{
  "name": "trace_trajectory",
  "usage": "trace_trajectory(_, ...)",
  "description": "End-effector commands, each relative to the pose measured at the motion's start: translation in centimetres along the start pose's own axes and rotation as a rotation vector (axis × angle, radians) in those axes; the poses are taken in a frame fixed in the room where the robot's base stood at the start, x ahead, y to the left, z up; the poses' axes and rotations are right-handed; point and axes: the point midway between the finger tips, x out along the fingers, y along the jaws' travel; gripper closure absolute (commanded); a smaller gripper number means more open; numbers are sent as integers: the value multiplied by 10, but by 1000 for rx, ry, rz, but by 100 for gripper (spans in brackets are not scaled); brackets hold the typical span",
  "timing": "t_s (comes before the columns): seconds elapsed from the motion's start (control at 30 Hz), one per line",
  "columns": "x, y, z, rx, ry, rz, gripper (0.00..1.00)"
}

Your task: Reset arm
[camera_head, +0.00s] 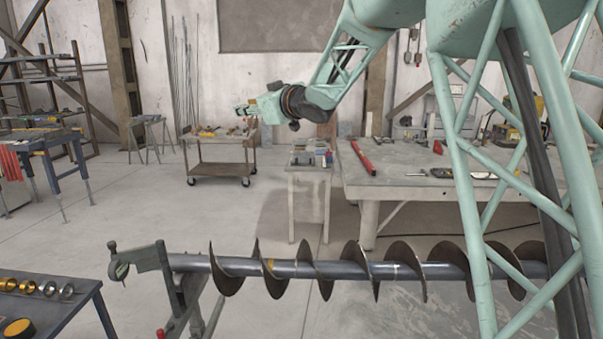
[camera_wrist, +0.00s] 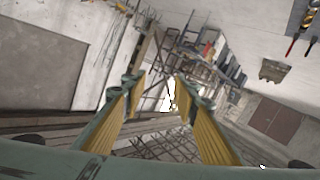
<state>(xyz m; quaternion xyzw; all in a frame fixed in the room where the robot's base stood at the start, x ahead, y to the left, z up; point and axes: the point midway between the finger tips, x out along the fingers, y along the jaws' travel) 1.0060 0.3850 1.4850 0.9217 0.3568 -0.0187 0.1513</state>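My arm reaches across the upper middle of the head view, and my gripper (camera_head: 246,111) points left in the air, above the far end of the rolling cart. In the wrist view my gripper (camera_wrist: 157,92) shows two yellow-padded fingers standing apart with a clear gap and nothing between them. The auger (camera_head: 345,269), a dark shaft with broad spiral flights, lies level across the front of the head view. Its left end rests at a grey positioner stand (camera_head: 165,283). My green lattice frame hides part of its right end. My gripper is well away from the auger.
A rolling cart (camera_head: 218,170) with small items stands behind. A small table (camera_head: 308,185) and a long workbench (camera_head: 420,185) with tools stand at the right. A dark table (camera_head: 60,310) with rings is at the front left. A blue-legged bench (camera_head: 45,143) stands left. Open floor lies between.

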Motion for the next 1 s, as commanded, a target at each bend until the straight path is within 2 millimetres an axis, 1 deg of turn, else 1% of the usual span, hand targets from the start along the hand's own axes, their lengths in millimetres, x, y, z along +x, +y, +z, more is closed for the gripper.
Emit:
trace_trajectory(0.03, -12, 8, -3, 4, -12, 25, 73)
trace_trajectory(0.2, -47, 31, -2, 17, -64, 101, 73)
trace_trajectory(0.37, -83, 49, -1, 33, -114, 169, 73)
trace_trajectory(0.5, -116, 62, 4, 50, -161, 225, 73)
trace_trajectory(0.73, -175, 77, 13, 81, -239, 308, 73)
trace_trajectory(0.87, -208, 81, 21, 103, -286, 351, 73)
trace_trajectory(1.0, -246, 84, 30, 127, -337, 394, 73)
